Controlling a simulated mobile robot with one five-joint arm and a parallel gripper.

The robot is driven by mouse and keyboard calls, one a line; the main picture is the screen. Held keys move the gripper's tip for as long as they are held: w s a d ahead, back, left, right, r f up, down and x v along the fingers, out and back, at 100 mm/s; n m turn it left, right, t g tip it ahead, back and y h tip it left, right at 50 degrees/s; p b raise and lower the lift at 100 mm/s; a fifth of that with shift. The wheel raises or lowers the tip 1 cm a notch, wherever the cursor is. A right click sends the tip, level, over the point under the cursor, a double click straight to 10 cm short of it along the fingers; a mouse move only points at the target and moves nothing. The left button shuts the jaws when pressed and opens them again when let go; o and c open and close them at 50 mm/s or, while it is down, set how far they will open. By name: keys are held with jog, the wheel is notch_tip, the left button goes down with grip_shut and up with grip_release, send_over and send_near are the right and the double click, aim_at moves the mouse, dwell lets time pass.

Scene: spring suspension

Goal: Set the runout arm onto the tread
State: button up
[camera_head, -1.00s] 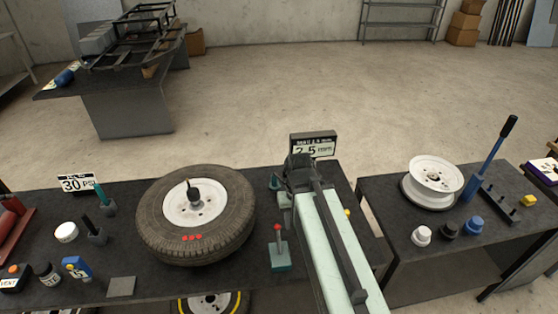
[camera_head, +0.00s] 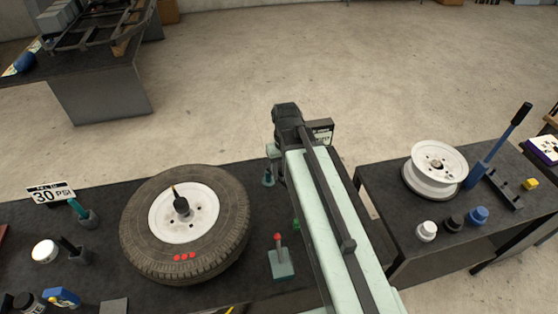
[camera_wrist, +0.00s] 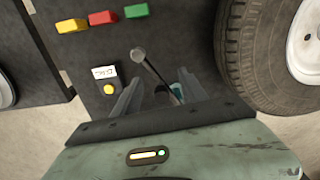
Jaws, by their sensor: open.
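A thin grey rod with a round grey tip (camera_wrist: 138,54) slants up from a teal base (camera_wrist: 176,92) in the wrist view; it looks like the runout arm. My gripper (camera_wrist: 157,90) is open, with its two grey fingers on either side of the rod's lower part. I cannot tell whether they touch it. The tyre (camera_head: 145,235) lies flat on the bench around a white wheel, and its tread (camera_wrist: 232,50) is at the right in the wrist view, apart from the rod. In the head view a small teal stand (camera_head: 268,178) shows between tyre and my arm. My fingers are hidden there.
A red-knobbed lever on a teal base (camera_head: 281,263) stands right of the tyre. A display (camera_head: 321,131) is partly hidden behind my arm. Yellow, red and green blocks (camera_wrist: 103,17) lie beyond the rod. A white wheel rim (camera_head: 437,165) sits on the right bench.

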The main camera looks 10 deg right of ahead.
aim_at(282, 176)
jog(key=shift+n, duration=0.5)
jog(key=w+r, duration=0.1)
jog(key=w+r+p, duration=0.1)
jog(key=w, duration=0.1)
jog(key=w+r+p, duration=0.1)
jog(key=w+r, duration=0.1)
jog(key=shift+w+d, duration=0.25)
jog(key=shift+d, duration=0.1)
jog(key=shift+s+a+f, duration=0.1)
jog(key=shift+s+f, duration=0.05)
jog(key=shift+f, duration=0.05)
notch_tip(282, 176, down, 8)
jog(key=b, duration=0.8)
jog(key=shift+r, duration=0.15)
grip_shut()
